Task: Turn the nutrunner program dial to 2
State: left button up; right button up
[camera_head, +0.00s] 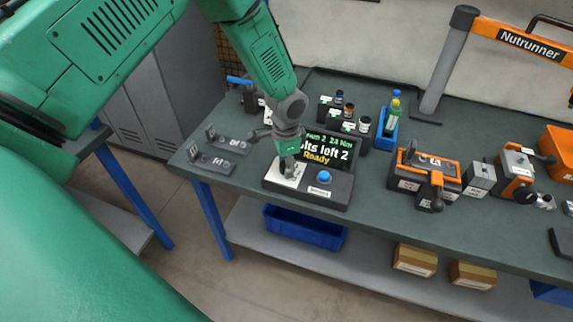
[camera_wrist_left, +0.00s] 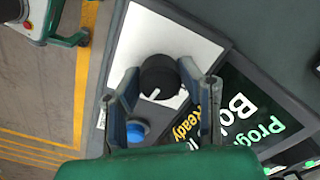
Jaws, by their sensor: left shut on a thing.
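The nutrunner control box (camera_head: 330,198) stands near the front edge of the bench. It has a lit display (camera_head: 330,152), a blue button (camera_head: 323,177) and a white plate at its left. My left gripper (camera_head: 289,170) points down over the white plate. In the left wrist view the black round program dial (camera_wrist_left: 159,74) sits between its two fingers, which are shut on it. The dial's white pointer mark faces the blue button side. My right gripper is out of view.
Two small dark fixtures (camera_head: 212,160) lie left of the box. Bottles and a blue tray (camera_head: 386,128) stand behind it. An orange and black tool unit (camera_head: 425,176) stands to the right. A blue bin (camera_head: 305,228) and cardboard boxes (camera_head: 415,260) sit on the lower shelf.

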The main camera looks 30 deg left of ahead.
pick_arm(q)
jog(key=shift+w+r, duration=0.15)
jog(key=shift+w, duration=0.2)
jog(key=o, duration=1.1)
jog(key=shift+s, duration=0.1)
jog(key=shift+r, duration=0.3)
notch_tip(320, 180, up, 11)
